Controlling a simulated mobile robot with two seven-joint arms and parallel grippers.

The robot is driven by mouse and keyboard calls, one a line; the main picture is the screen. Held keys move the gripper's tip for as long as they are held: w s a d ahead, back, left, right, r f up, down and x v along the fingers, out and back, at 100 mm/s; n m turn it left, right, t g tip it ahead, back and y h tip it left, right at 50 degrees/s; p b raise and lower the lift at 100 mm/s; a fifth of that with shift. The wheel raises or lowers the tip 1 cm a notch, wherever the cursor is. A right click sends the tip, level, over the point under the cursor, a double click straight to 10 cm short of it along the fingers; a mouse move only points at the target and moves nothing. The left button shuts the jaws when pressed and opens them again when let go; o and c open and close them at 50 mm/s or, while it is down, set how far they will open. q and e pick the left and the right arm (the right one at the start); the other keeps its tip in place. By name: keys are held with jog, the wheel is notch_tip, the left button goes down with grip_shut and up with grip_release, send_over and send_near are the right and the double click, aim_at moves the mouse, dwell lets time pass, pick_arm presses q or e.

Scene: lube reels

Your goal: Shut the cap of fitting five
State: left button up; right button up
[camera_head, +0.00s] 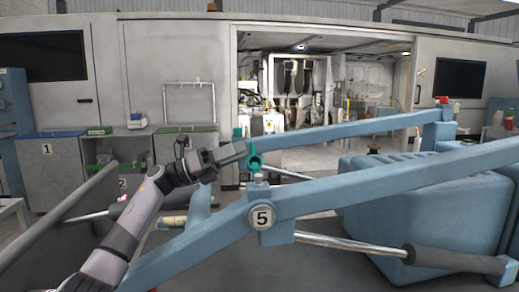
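Fitting five is marked by a round plate with a black 5 (261,217) on a blue beam. A small metal fitting (260,180) stands on top of the beam above the plate. A teal cap piece with a ring-shaped end (254,162) shows just above the fitting; more teal shows higher up, beside my gripper. My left gripper (238,151) reaches in from the left, its end right beside the teal piece. I cannot tell whether it touches the piece or whether its fingers are apart. My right gripper is not in view.
Blue beams (350,130) cross the middle and right, with a large blue housing (425,205) behind. A metal rod with a dark sleeve (455,260) runs low at right. A bench with numbered bays (70,170) stands at left. An open, lit workshop bay (320,90) lies behind.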

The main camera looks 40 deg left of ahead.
pick_arm(q)
jog(key=p+x, duration=0.1)
jog(key=x, duration=0.5)
jog(key=shift+w+d+r, duration=0.15)
jog(key=shift+w+r, duration=0.05)
grip_shut()
